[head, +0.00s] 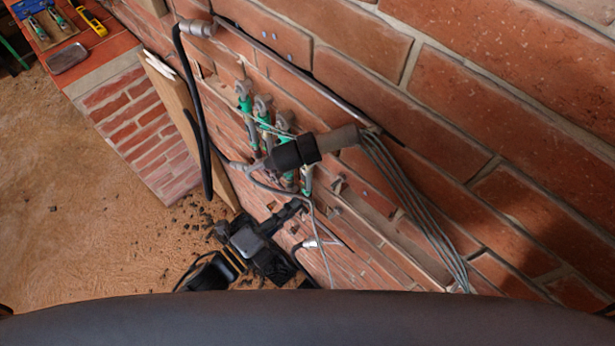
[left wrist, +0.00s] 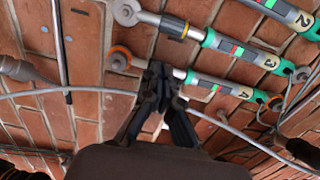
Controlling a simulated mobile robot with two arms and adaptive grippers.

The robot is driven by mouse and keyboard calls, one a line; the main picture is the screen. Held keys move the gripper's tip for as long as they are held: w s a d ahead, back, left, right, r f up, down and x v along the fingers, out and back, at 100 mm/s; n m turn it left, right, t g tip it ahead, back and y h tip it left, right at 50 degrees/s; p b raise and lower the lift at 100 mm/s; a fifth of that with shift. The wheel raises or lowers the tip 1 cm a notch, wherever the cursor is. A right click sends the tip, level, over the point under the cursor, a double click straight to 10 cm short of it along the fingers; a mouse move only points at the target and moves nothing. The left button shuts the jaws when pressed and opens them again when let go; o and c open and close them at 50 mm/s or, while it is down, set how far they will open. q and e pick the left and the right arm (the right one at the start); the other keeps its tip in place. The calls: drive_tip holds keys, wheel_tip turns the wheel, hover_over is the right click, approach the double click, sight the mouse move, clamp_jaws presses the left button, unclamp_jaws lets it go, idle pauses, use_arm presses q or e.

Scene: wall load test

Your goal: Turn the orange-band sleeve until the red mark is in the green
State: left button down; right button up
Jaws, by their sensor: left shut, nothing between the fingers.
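Green-and-dark gauges hang against the brick wall. In the left wrist view, the gauge numbered 4 (left wrist: 234,90) lies across the middle right, with an orange ring (left wrist: 119,58) at the left end of its rod. The sleeve near my fingers is largely hidden, and I cannot make out its band. The small red and green marks on this gauge are too small to read against each other. My left gripper (left wrist: 160,75) is shut and empty, its tips overlapping the rod in the picture; contact is unclear. It also shows low in the head view (head: 297,207). My right gripper is not in view.
Gauge 3 (left wrist: 257,57), with a yellow band, and gauge 2 (left wrist: 285,10) lie close above gauge 4. Grey cables (head: 415,215) run down the wall. A dark cylinder (head: 297,153) juts out beside the gauges. A wooden plank (head: 180,110) stands left.

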use_arm(q)
drive_tip(key=shift+s, duration=0.2)
idle(0.3)
drive_tip(key=shift+s+d, duration=0.2)
drive_tip(key=shift+d, duration=0.05)
drive_tip(key=shift+w+d, duration=0.35)
drive_tip(key=shift+w, duration=0.05)
idle(0.6)
drive_tip(key=shift+w+a, duration=0.25)
drive_tip(key=shift+a, duration=0.05)
drive_tip(key=shift+s+a, duration=0.1)
idle(0.4)
drive_tip(key=shift+s+a, duration=0.25)
drive_tip(key=shift+s, duration=0.05)
drive_tip(key=p+v, duration=0.1)
drive_tip(key=v, duration=0.6)
idle(0.5)
